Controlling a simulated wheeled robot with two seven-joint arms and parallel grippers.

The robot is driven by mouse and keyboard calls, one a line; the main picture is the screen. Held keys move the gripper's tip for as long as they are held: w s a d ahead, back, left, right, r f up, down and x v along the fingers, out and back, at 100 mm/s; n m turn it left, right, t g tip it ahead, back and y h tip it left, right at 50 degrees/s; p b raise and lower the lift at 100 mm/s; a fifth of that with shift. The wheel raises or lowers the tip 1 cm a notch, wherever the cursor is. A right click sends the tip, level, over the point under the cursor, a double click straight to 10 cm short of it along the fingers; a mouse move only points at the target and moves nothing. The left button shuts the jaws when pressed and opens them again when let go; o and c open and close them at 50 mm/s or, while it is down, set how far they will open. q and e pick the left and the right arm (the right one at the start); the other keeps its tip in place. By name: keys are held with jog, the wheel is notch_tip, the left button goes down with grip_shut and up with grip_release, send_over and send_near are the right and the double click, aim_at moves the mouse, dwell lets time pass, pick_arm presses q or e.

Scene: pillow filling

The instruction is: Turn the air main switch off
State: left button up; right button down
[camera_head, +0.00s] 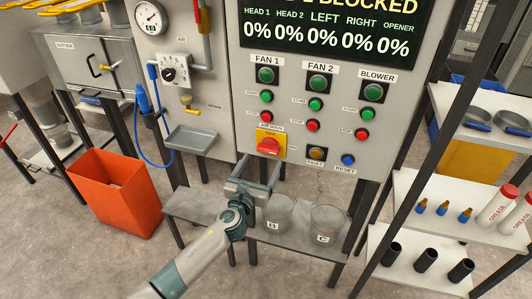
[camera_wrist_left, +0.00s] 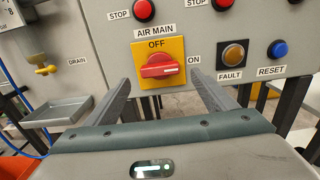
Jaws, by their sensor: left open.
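The air main switch is a red rotary knob (camera_head: 268,147) on a yellow plate (camera_head: 270,136) low on the grey control panel. In the left wrist view the knob (camera_wrist_left: 160,66) lies nearly level, its white mark toward the ON side at right, with OFF printed above. My left gripper (camera_head: 254,170) is open just below and in front of the switch. Its fingers (camera_wrist_left: 160,85) stand either side of the yellow plate, apart from the knob. My right gripper is not in view.
A fault button (camera_wrist_left: 234,55) and a blue reset button (camera_wrist_left: 278,49) sit right of the switch. A small metal tray (camera_head: 191,139) juts out at left. Two clear cups (camera_head: 329,222) stand on the low shelf below. An orange bin (camera_head: 115,192) is at left.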

aim_at(267, 152)
pick_arm(q)
jog(key=shift+x, duration=2.85)
jog(key=c, duration=1.1)
